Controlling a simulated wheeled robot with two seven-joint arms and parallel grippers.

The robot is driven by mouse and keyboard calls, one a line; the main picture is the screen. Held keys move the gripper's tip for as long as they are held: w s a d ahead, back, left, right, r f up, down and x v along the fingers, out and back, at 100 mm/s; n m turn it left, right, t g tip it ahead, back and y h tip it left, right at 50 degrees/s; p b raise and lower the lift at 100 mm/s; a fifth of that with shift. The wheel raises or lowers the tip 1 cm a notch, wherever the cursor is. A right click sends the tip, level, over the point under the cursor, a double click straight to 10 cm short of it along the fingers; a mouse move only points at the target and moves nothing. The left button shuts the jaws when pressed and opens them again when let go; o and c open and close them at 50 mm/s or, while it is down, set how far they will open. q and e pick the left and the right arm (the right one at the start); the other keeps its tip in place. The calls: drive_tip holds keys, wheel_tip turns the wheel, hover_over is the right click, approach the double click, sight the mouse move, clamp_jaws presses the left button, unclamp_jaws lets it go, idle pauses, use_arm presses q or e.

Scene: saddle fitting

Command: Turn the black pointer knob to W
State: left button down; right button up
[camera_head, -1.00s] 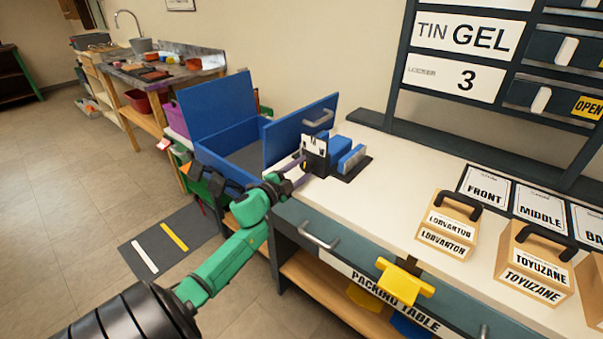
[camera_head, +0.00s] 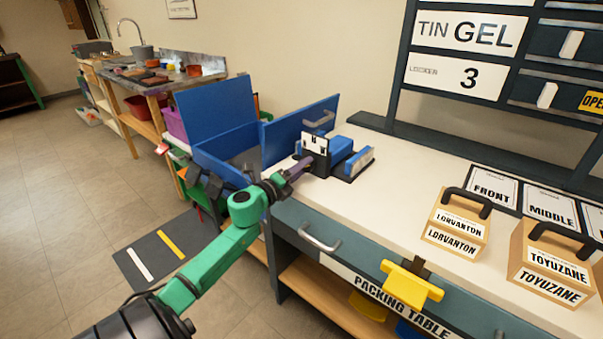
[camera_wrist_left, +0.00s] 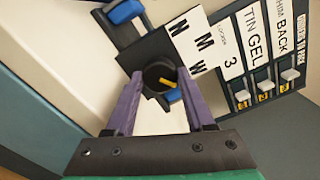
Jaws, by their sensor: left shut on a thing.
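The black pointer knob (camera_wrist_left: 158,72) sits on a dark fixture in the left wrist view. Its yellow pointer mark (camera_wrist_left: 168,84) points right and slightly down in that view. The letters N, M and W stand on a white plate (camera_wrist_left: 190,40) beside it; W (camera_wrist_left: 199,66) is the letter nearest the pointer's direction, a little above its line. My left gripper (camera_wrist_left: 160,82) has its purple fingers on either side of the knob and is shut on it. In the head view, my left gripper (camera_head: 304,164) hides the knob at the fixture (camera_head: 318,152). My right gripper is out of view.
The fixture has blue blocks (camera_head: 357,162) on its right. An open blue box (camera_head: 225,140) stands at the left of the white packing table (camera_head: 385,190). Labelled wooden blocks (camera_head: 457,222) stand to the right. The tabletop between is clear.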

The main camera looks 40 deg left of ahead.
use_arm(q)
drive_tip(key=shift+f+m, duration=0.1)
drive_tip(key=shift+m, duration=0.5)
drive_tip(key=shift+c, duration=1.3)
unclamp_jaws()
drive_tip(key=s, duration=1.4)
drive_tip(key=shift+s+d, duration=0.2)
drive_tip(key=shift+s, duration=0.1)
